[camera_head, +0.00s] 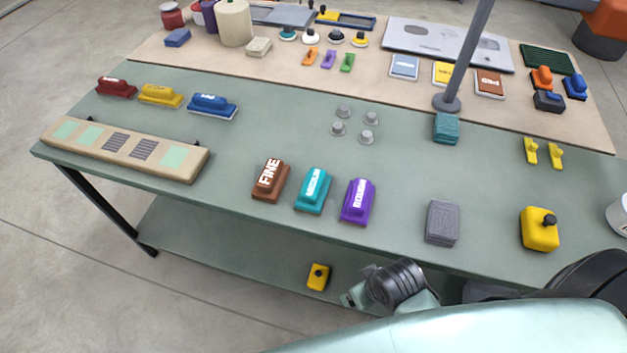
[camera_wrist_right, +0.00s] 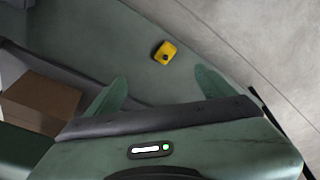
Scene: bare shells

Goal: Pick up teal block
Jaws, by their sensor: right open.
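A plain teal block (camera_head: 446,128) stands on the green table near the base of the grey post. Another teal block (camera_head: 313,190), with white lettering, sits at the front between a brown block (camera_head: 270,180) and a purple block (camera_head: 357,201). My right gripper (camera_wrist_right: 163,92) is open and empty in the wrist view, its two green fingers spread. It points toward a yellow block with a black knob (camera_wrist_right: 164,52), apart from it. Neither teal block shows in the wrist view. My left gripper is not in view.
A grey block (camera_head: 442,222) and a yellow block with a black knob (camera_head: 539,229) stand at the right front. Several grey knobs (camera_head: 343,111) lie mid-table. Below is a shelf (camera_head: 215,240) with another yellow block (camera_head: 318,277). A brown box (camera_wrist_right: 40,103) shows in the wrist view.

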